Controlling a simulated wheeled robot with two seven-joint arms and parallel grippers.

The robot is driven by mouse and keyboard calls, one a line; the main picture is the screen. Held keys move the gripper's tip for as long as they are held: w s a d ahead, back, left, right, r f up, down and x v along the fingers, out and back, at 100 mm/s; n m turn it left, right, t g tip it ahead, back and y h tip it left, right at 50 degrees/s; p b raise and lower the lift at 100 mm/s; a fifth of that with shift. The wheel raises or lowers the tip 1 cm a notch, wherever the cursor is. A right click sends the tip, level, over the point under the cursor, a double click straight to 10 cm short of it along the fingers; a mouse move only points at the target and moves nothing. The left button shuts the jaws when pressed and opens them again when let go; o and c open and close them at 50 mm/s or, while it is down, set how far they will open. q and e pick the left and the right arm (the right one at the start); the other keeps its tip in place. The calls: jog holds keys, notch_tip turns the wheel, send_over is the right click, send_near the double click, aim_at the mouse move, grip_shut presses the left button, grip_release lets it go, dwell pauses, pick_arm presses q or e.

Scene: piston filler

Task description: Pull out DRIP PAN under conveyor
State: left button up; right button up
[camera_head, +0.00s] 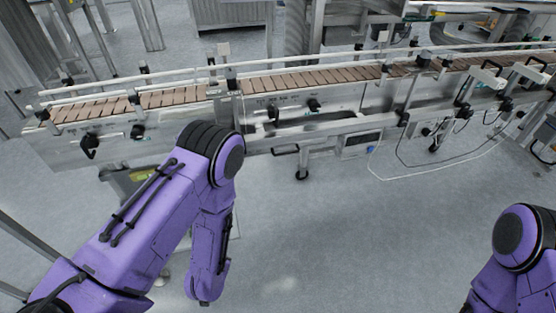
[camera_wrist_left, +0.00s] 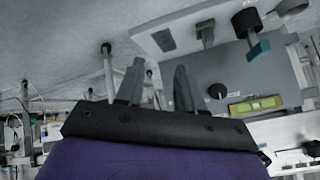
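A long metal conveyor (camera_head: 340,100) with a brown slatted belt runs across the head view. A pale metal pan-like part (camera_head: 320,128) lies under its middle, with a dark handle (camera_head: 286,150) at its front lower edge; I take this for the drip pan, but cannot be sure. My left arm bends down in front of the conveyor, and its gripper cannot be made out in the head view. In the left wrist view my left gripper (camera_wrist_left: 159,66) has its two grey fingers apart with nothing between them. My right gripper is out of view.
A control box with a display (camera_head: 360,140) hangs under the conveyor, right of the handle, with loose cables nearby. The wrist view shows a grey panel (camera_wrist_left: 235,85) with knobs and a greenish display. The floor (camera_head: 340,230) in front is open.

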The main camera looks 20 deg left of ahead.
pick_arm(q)
jog(key=w+d+f+m+t+b, duration=0.1)
jog(key=w+f+m+t+b, duration=0.1)
jog(key=w, duration=0.3)
jog(key=w+d+f+m+t+b, duration=0.1)
jog(key=w+f+m+t+b, duration=0.15)
jog(key=w, duration=0.35)
jog(key=w+d+r+m+t+b, duration=0.4)
jog(key=w+d+r+m, duration=0.15)
jog(key=w, duration=0.35)
jog(key=w+d+r+m+t+b, duration=0.45)
jog(key=w+m, duration=0.25)
jog(key=w, duration=0.3)
jog(key=b+x, duration=0.4)
jog(key=x, duration=0.6)
jog(key=shift+w+a+g, duration=0.3)
jog(key=shift+a+g, duration=0.1)
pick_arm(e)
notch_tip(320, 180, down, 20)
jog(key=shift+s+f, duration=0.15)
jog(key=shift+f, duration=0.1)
pick_arm(q)
jog(key=shift+f, duration=0.1)
grip_shut()
